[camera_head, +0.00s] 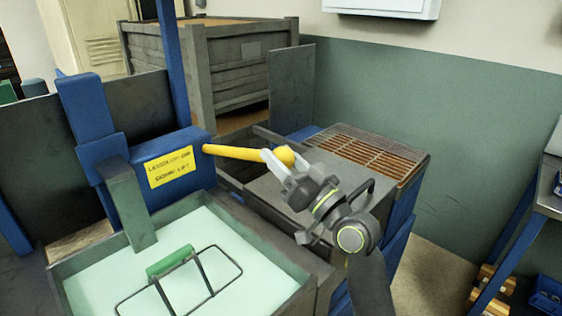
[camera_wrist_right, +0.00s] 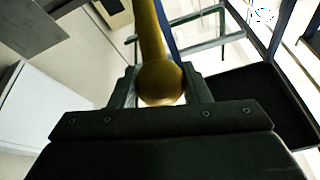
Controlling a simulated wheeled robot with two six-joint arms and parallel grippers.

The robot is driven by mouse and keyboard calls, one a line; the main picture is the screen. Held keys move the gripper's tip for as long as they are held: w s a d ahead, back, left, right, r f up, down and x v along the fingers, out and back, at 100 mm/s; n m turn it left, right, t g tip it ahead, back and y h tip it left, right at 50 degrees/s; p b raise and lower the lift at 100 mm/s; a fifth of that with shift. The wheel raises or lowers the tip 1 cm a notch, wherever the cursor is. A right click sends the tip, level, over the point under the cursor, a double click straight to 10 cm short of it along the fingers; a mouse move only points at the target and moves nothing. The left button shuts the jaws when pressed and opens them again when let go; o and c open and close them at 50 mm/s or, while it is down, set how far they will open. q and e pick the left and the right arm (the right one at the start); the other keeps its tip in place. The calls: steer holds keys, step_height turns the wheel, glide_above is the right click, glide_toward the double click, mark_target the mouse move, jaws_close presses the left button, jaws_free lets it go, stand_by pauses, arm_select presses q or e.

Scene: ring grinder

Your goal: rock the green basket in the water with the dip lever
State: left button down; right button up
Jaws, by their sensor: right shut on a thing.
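The dip lever is a yellow bar (camera_head: 235,152) that sticks out to the right from a blue housing (camera_head: 205,160) with a yellow label. My right gripper (camera_head: 279,163) is shut on the lever near its round knob end. The lever and its ball (camera_wrist_right: 161,82) also show between the fingers in the right wrist view. The green basket (camera_head: 170,262), a green grip with a dark wire frame, sits in the pale green water (camera_head: 225,250) of the tank. Part of the frame shows above or at the water; how deep the rest lies I cannot tell. My left gripper is not in view.
A grey bench with a rusty grate (camera_head: 370,152) stands right of the lever. A large grey crate (camera_head: 238,70) stands behind. A dark green post (camera_head: 130,205) rises at the tank's back edge. A blue-legged table (camera_head: 545,190) is at far right, with open floor before it.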

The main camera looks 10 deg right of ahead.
steer(key=shift+f, duration=0.1)
steer(key=o, duration=1.4)
steer(key=shift+c, duration=0.2)
arm_select(q)
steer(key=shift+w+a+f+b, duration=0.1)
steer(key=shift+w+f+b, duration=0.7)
steer(key=shift+b, duration=0.7)
arm_select(e)
steer(key=v, duration=1.7)
steer(key=shift+s, duration=0.2)
steer(key=shift+d, duration=0.15)
